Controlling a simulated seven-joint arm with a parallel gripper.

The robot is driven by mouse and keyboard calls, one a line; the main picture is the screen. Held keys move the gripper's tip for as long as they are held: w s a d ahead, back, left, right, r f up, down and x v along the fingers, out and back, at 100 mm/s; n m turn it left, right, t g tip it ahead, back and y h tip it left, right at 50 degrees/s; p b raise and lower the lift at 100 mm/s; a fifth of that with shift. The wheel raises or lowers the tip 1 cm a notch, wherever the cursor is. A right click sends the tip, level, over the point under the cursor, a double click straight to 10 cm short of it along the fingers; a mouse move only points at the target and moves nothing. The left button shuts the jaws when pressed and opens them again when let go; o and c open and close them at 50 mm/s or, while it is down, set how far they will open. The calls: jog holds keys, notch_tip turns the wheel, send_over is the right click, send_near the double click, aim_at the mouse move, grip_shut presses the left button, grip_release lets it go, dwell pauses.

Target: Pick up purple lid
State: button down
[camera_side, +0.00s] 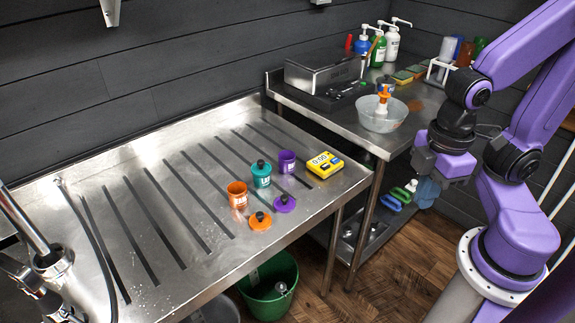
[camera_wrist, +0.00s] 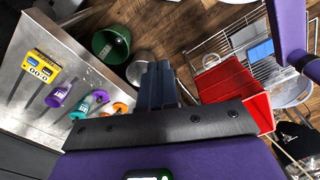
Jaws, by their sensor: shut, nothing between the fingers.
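The purple lid (camera_side: 285,203) lies flat on the steel drainboard near its front edge, with a dark knob on top. In the wrist view, a small purple shape (camera_wrist: 102,96) beside the teal jar looks like this lid. The open purple jar (camera_side: 287,162) stands behind it. My gripper (camera_side: 422,163) hangs in the air to the right, well away from the lid. Its fingers (camera_wrist: 158,85) are together and empty.
A yellow timer (camera_side: 324,166) lies right of the jars. The side table (camera_side: 345,128) carries a glass bowl (camera_side: 381,115), a metal box and bottles. A green bucket (camera_side: 270,285) stands on the floor below the drainboard edge. The left drainboard is clear.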

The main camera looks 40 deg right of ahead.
jog(key=shift+c, duration=0.7)
grip_release()
jog(key=shift+w, duration=0.1)
jog(key=m, duration=2.8)
send_over(286, 196)
notch_tip(286, 196, down, 3)
notch_tip(286, 196, down, 12)
jog(key=shift+d+r, duration=0.15)
jog(key=shift+r, duration=0.1)
jog(key=shift+f, duration=2.7)
